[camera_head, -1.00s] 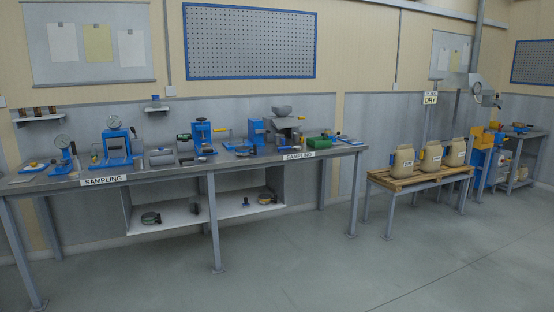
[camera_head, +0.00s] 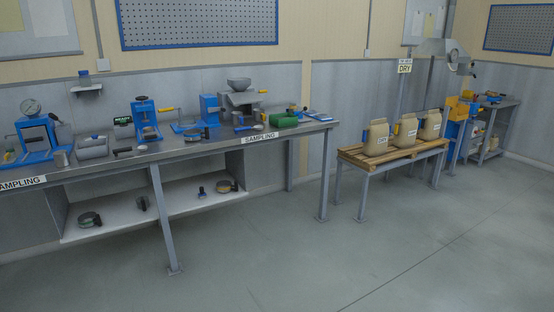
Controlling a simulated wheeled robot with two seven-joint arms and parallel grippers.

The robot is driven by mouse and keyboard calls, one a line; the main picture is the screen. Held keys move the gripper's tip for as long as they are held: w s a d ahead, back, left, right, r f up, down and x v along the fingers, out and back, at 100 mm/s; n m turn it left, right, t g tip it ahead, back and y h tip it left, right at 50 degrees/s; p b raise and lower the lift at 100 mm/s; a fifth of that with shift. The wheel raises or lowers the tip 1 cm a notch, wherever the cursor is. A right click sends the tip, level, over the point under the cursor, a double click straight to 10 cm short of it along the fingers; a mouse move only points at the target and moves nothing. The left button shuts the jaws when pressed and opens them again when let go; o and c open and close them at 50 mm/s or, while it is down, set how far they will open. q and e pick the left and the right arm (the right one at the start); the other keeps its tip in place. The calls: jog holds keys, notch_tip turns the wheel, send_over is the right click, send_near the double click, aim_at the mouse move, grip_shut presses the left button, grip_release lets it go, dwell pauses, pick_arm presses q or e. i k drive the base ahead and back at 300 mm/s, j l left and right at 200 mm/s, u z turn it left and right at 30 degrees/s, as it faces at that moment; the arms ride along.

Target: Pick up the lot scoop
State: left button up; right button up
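I cannot clearly make out the lot scoop; the small tools in view are too far off to tell apart. Small blue things with yellow parts, one of them here (camera_head: 393,130), show between the sacks (camera_head: 377,137) on the pallet table (camera_head: 385,159), but I cannot tell what they are. The long bench (camera_head: 230,142) marked SAMPLING carries several blue devices, a grey bowl (camera_head: 239,85) on a stand and a green block (camera_head: 284,121). Neither of my grippers is in view.
The bench's lower shelf (camera_head: 165,208) holds a few round dark items. A DRY sign (camera_head: 405,67) stands behind the pallet table. Another bench (camera_head: 499,110) with blue and yellow equipment stands at far right. The grey floor (camera_head: 330,260) in front is clear.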

aim_at(257, 127)
jog(key=i+z, duration=0.15)
jog(key=i, duration=1.55)
jog(key=i+u, duration=0.1)
jog(key=i, duration=0.75)
jog(key=i+l+u, duration=0.1)
jog(key=i, duration=0.75)
jog(key=i+l+u, duration=0.2)
jog(key=i, duration=0.2)
jog(key=i+l+u, duration=0.15)
jog(key=i, duration=0.25)
